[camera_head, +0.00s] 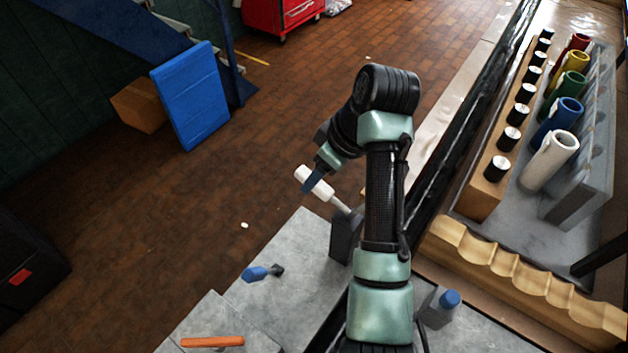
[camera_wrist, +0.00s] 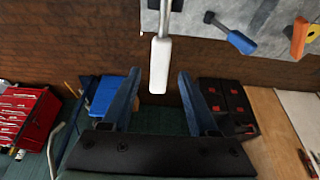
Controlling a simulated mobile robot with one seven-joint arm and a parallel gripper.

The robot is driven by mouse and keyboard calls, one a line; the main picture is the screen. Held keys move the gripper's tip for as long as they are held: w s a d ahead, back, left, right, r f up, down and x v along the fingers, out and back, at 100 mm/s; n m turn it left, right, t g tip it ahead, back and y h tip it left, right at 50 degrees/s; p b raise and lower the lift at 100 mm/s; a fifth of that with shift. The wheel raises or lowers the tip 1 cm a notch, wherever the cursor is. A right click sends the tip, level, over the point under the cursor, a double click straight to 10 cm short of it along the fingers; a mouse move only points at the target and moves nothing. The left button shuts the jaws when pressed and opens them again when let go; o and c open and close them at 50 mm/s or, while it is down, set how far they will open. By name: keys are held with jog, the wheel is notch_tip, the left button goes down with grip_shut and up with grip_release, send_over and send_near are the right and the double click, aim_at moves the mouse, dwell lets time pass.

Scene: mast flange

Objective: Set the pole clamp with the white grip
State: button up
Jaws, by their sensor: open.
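The white grip (camera_head: 313,181) is a smooth handle on a metal rod. The rod runs down to a dark block (camera_head: 344,238) at the edge of the grey worktop, which seems to be the pole clamp; my arm partly hides it. In the wrist view the white grip (camera_wrist: 159,66) hangs from the top centre, its free end between my fingers. My gripper (camera_wrist: 160,77) is open, with one blue finger on each side of the grip and a gap visible on both sides. In the head view my gripper (camera_head: 311,179) is at the grip, one blue finger crossing in front of it.
A blue-handled tool (camera_head: 256,273) and an orange handle (camera_head: 212,341) lie on the grey worktop. A blue-capped bottle (camera_head: 441,306) stands right of my arm. Open brick floor lies left.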

jog(key=shift+x, duration=1.55)
grip_shut()
jog(key=shift+r, duration=0.1)
